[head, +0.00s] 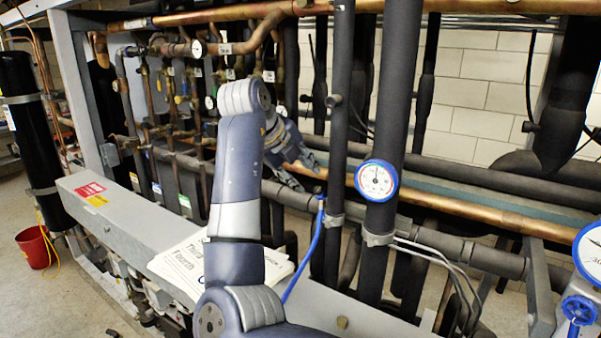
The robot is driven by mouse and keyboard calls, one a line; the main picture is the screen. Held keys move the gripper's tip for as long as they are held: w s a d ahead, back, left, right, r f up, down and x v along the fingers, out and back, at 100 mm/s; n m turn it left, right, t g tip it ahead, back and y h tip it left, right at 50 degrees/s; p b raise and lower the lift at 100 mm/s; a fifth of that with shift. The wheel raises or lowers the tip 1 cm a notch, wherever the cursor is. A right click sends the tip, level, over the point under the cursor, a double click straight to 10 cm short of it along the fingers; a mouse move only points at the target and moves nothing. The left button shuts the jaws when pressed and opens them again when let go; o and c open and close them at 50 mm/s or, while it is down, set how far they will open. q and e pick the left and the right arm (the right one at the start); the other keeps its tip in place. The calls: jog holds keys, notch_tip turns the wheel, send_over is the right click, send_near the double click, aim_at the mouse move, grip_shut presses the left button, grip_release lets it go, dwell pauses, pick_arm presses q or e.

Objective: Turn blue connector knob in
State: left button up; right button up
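A blue handwheel knob (579,309) is at the lower right, below a large blue-rimmed gauge (590,252); I cannot tell which of these is the connector knob. My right arm rises from the bottom middle and bends over at the top. My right gripper (303,174) points down and right, above and left of the hose connector, apart from it in the picture. Its fingers are small and partly hidden, so their opening is unclear. My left gripper is out of view.
Dark insulated pipes (398,110) stand just right of my gripper, with a blue-rimmed gauge (376,180) on one. A copper pipe (450,207) crosses behind. Papers (185,266) lie on the grey beam (110,205). A red bucket (36,248) stands on the floor at left.

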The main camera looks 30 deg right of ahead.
aim_at(318, 190)
jog(key=x, duration=1)
jog(key=shift+d+r, duration=0.35)
jog(key=shift+w+d+f, duration=0.1)
jog(key=shift+d, duration=0.1)
jog(key=shift+n, duration=0.9)
jog(key=shift+a+n, duration=0.1)
jog(key=shift+n, duration=0.6)
jog(key=shift+a+n, duration=0.2)
jog(key=shift+n, duration=1)
jog(key=n, duration=0.3)
jog(key=shift+d, duration=0.2)
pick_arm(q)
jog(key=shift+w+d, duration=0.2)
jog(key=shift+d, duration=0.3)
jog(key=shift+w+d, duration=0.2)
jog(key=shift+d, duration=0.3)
pick_arm(e)
jog(key=shift+a+n, duration=0.1)
jog(key=shift+n, duration=0.4)
